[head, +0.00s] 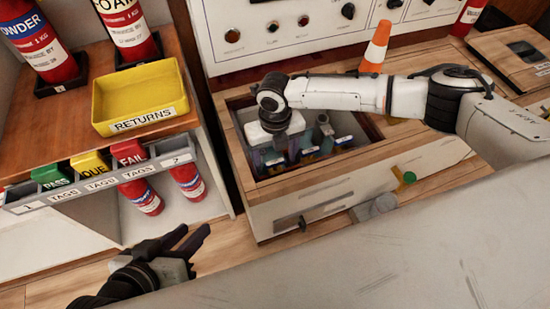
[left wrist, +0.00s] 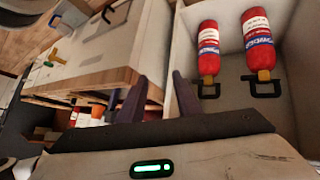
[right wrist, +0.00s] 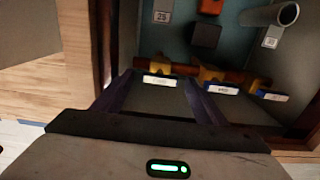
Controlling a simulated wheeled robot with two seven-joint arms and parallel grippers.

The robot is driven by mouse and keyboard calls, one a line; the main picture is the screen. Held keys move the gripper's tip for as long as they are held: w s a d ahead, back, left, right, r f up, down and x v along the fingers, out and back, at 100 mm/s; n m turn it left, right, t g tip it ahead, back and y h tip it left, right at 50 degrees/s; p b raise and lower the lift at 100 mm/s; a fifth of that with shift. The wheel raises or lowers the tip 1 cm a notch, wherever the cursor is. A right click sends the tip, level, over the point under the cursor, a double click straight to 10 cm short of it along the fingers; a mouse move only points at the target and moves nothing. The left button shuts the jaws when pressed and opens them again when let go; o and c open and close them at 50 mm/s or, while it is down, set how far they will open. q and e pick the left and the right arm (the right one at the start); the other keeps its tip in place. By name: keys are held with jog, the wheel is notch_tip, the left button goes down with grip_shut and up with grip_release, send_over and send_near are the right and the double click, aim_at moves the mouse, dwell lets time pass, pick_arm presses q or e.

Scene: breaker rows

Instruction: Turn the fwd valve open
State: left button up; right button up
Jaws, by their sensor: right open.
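A row of yellow-and-orange valve pieces with blue-and-white labels sits inside the open recessed box (head: 370,158). The labels are too blurred to tell which is fwd. In the right wrist view the left labelled piece (right wrist: 158,72) lies between my finger lines, the middle one (right wrist: 210,75) is by the right finger, and another label (right wrist: 272,96) is further right. My right gripper (right wrist: 155,85) is open and reaches down into the box; contact cannot be told. In the head view my right gripper (head: 280,155) partly hides the left piece. My left gripper (head: 200,238) is open and empty, outside the box.
A yellow returns tray (head: 140,95) and tag bins (head: 90,165) stand left, with red extinguishers (head: 187,181) below. A traffic cone (head: 376,48) and control panel (head: 270,25) are behind. The box walls surround my right gripper.

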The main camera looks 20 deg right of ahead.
jog(key=c, duration=1.1)
jog(key=shift+o, duration=0.2)
